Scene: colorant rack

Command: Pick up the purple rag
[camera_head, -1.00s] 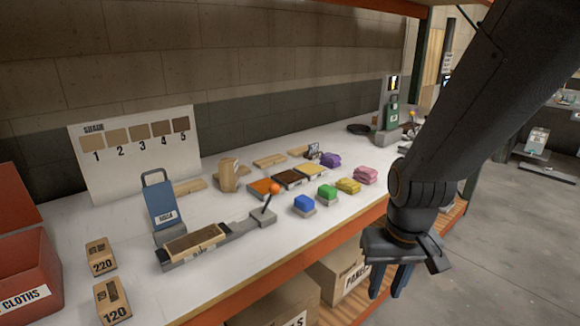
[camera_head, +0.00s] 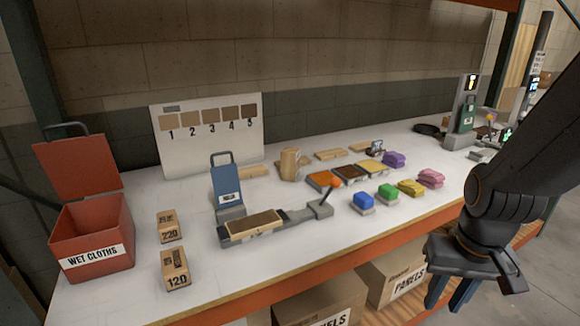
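The purple rag (camera_head: 394,159) lies folded on the white bench, towards the back right. It is behind the pink rag (camera_head: 431,178) and to the right of the orange, dark brown and yellow trays. My gripper (camera_head: 452,292) hangs at the lower right, in front of the bench edge and well apart from the purple rag. Its two fingers point down with a narrow gap between them, and nothing shows between them.
Blue, green and yellow blocks or cloths (camera_head: 387,193) sit along the front of the bench (camera_head: 330,235). A small dark item (camera_head: 376,148) stands close left of the purple rag. A red WET CLOTHS bin (camera_head: 95,235) stands at the left. Boxes (camera_head: 400,272) fill the shelf below.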

